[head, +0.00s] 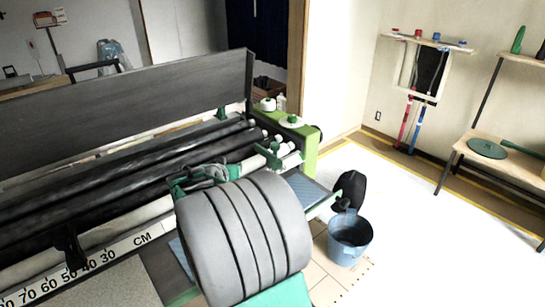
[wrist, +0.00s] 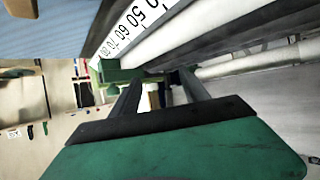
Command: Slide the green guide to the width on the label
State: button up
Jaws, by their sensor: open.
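My gripper (wrist: 158,82) is open in the wrist view, its two dark fingers apart with nothing clearly held between them. A green block (wrist: 119,71), probably the green guide, is just beyond the left fingertip, beside the scale (wrist: 140,22); I cannot tell whether they touch. In the head view a small green upright piece (head: 274,156) is at the right end of the rollers; I cannot tell if it is the same part. The white CM scale (head: 105,252) runs along the machine's front. My arm hides its right end and my fingertips. No readable width label shows.
The long dark rollers (head: 120,165) and a grey panel (head: 120,105) fill the left. A blue bucket (head: 349,240) stands on the floor to the right. A wooden shelf (head: 515,155) stands at the far right.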

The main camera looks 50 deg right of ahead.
aim_at(277, 143)
jog(key=s+d+m+h, duration=0.1)
jog(key=d+h, duration=0.1)
jog(key=d, duration=0.3)
jog(key=s+d+f+h+b, duration=0.1)
jog(key=s+d+h, duration=0.1)
jog(key=d, duration=0.3)
jog(key=s+d+m+h+b, duration=0.1)
jog(key=d+h, duration=0.1)
jog(key=d, duration=0.3)
jog(key=shift+s+d+f+m+g, duration=0.15)
jog(key=shift+s+f+m+g, duration=0.15)
jog(key=shift+s+f+g, duration=0.1)
jog(key=shift+d+r, duration=0.25)
jog(key=shift+d, duration=0.05)
jog(key=x, duration=0.7)
jog(key=shift+d+r+p, duration=0.15)
jog(key=shift+d+p, duration=0.1)
jog(key=shift+p, duration=0.05)
grip_shut()
